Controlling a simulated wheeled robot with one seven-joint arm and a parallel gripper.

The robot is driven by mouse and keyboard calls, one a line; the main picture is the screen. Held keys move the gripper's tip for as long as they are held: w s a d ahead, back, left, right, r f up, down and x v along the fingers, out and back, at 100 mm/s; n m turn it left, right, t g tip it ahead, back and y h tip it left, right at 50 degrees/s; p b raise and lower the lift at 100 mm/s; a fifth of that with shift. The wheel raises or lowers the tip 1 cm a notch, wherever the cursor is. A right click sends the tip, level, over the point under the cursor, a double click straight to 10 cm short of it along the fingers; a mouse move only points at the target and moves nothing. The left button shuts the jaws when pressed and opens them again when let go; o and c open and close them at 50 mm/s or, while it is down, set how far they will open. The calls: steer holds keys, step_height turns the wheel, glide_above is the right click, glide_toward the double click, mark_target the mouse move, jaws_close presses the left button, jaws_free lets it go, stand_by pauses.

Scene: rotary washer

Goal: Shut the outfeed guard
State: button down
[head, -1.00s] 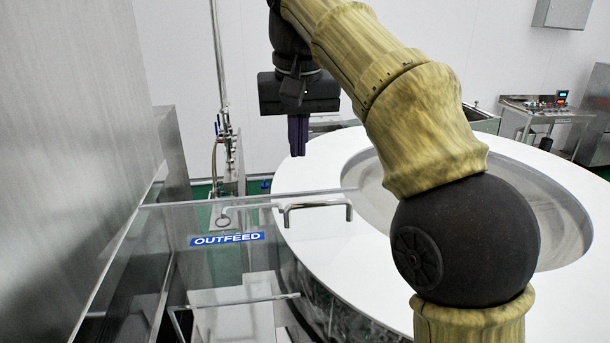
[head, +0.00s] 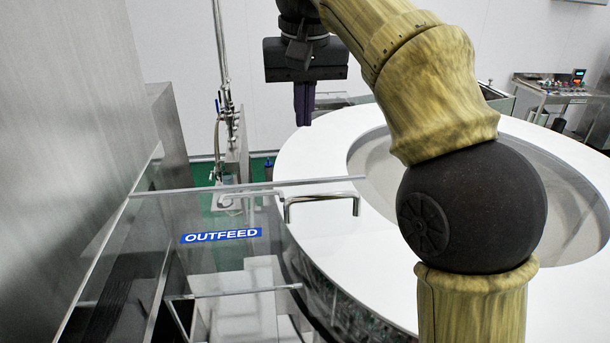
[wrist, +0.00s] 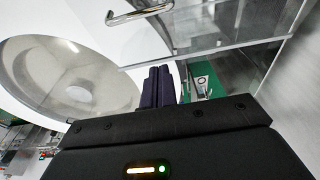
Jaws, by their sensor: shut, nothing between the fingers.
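The outfeed guard is a clear panel (head: 225,260) with a blue OUTFEED label (head: 221,236) in the head view, left of the white rotary table. A bent metal handle (head: 321,198) sits at its top right edge. The guard's clear panel and handle (wrist: 140,14) also show at the top of the wrist view. My gripper (head: 303,120) is shut and empty, pointing down above the table's far left edge, beyond the handle and apart from it. Its dark purple fingers (wrist: 158,86) lie together in the wrist view. Whether the guard is fully open cannot be told.
The round white table (head: 330,150) with a sunken ring fills the right. A tall steel cabinet (head: 70,100) stands at the left. A pipe stand (head: 228,140) rises behind the guard. A control bench (head: 553,88) is at the far right.

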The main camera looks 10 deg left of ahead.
steer(key=b, duration=0.1)
glide_above(307, 213)
steer(key=w+a, duration=0.1)
steer(key=w, duration=0.2)
steer(key=f, duration=0.9)
steer(key=shift+w+f, duration=0.2)
steer(key=shift+f, duration=0.05)
steer(key=shift+s+d+f+p, duration=0.1)
steer(key=shift+s+f, duration=0.1)
steer(key=shift+s, duration=0.35)
steer(key=shift+s+d+f+p, duration=0.1)
steer(key=shift+s+d+f, duration=0.05)
steer(key=shift+s, duration=0.4)
steer(key=shift+s+d+f+p, duration=0.1)
steer(key=shift+s+f, duration=0.1)
steer(key=shift+s, duration=0.35)
steer(key=shift+f, duration=0.15)
steer(key=shift+d+f, duration=0.15)
